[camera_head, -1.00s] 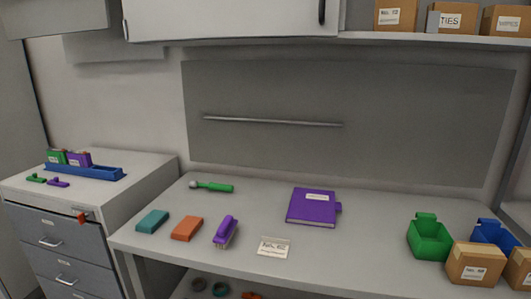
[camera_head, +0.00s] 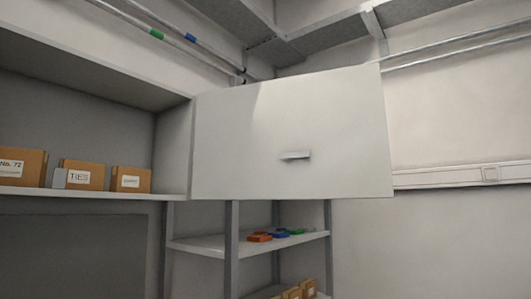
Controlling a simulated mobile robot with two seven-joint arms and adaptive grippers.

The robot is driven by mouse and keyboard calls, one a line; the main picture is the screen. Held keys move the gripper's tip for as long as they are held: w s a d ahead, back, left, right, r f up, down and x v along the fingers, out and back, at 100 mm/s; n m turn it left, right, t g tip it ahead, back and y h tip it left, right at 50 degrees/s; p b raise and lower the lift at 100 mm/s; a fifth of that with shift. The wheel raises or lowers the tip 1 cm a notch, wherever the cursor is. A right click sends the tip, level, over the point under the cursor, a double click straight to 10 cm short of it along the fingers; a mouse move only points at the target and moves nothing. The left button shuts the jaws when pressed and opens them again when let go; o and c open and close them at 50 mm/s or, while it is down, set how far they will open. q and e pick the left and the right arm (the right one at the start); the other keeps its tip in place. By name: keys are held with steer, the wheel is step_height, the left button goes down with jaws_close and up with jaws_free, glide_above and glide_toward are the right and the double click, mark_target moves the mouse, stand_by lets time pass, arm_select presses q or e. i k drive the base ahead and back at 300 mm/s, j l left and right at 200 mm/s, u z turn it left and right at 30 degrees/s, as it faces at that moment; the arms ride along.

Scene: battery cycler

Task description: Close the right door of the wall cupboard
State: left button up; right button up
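The wall cupboard (camera_head: 90,193) is at the left, and its right part stands open to view. A large pale door panel (camera_head: 340,115) reaches from the cupboard's right end toward the right and toward me, so it stands open. A small light grey bar like a handle (camera_head: 295,156) shows near the middle of the panel. Neither of my grippers is in view, and nothing touches the panel.
Cardboard boxes (camera_head: 82,175) stand on the cupboard's floor. Below the panel is a grey shelf rack (camera_head: 205,246) with small coloured items (camera_head: 259,237) and boxes. Pipes (camera_head: 470,50) run overhead. The space before the panel looks clear.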

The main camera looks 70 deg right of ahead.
mark_target(339, 115)
steer(key=l+z, duration=0.1)
steer(key=z, duration=2.85)
steer(key=i+z, duration=0.35)
steer(key=i, duration=2.45)
steer(key=i+u, duration=0.15)
steer(key=u, duration=0.25)
steer(key=i+l+u, duration=0.1)
steer(key=u, duration=0.35)
steer(key=i+l+u, duration=0.1)
steer(key=u, duration=0.3)
steer(key=i+u, duration=0.1)
steer(key=u, duration=3.35)
